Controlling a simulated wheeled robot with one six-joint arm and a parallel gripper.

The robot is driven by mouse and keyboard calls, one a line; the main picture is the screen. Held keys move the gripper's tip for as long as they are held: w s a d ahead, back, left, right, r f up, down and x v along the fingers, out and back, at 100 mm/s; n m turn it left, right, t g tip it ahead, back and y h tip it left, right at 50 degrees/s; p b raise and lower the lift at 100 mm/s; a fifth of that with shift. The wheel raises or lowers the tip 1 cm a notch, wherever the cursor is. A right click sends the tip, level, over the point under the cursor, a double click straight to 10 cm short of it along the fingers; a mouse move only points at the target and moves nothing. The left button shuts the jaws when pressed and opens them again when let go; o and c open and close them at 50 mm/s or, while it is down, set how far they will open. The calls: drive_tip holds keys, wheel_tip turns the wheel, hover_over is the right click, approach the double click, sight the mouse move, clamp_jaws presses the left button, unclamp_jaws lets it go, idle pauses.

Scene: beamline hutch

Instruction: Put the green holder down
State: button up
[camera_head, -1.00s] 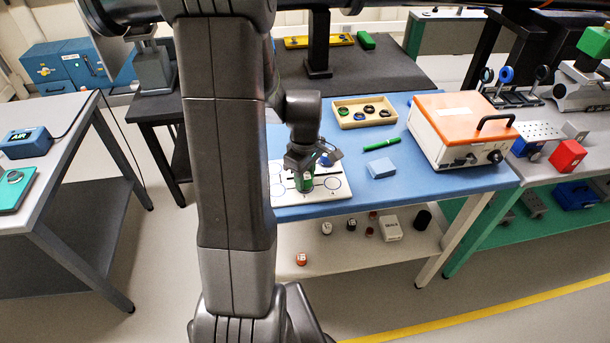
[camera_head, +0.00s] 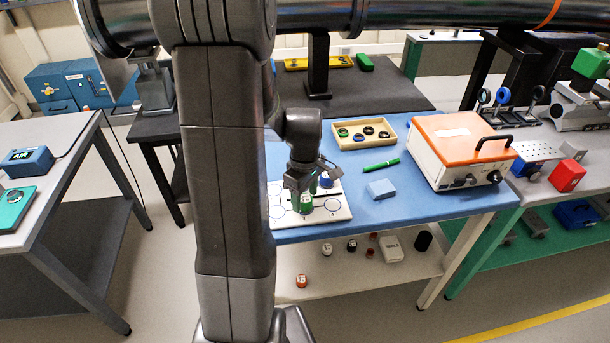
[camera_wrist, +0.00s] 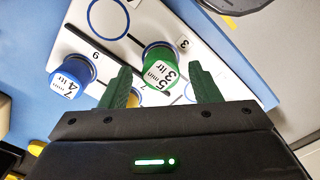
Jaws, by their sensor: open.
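The green holder (camera_wrist: 160,68) has a white label on its top and appears upright on the white board (camera_wrist: 217,60). In the head view the green holder (camera_head: 306,203) is partly hidden by my gripper (camera_head: 303,192). In the wrist view my gripper (camera_wrist: 163,78) is open, its two green fingers apart on either side of the holder, with gaps visible. The board has printed rings and numbers. The holder is near the number 3; I cannot tell whether it is centred in a ring.
A blue holder (camera_wrist: 72,80) with a white label stands on the same board, close to one finger. On the blue table (camera_head: 390,215) are a light-blue block (camera_head: 381,189), a green pen (camera_head: 381,166), a wooden tray (camera_head: 339,141) and an orange-topped box (camera_head: 455,160).

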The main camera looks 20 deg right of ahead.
sight(305, 198)
wheel_tip(305, 198, up, 11)
idle(0.3)
drive_tip(key=shift+s, duration=0.1)
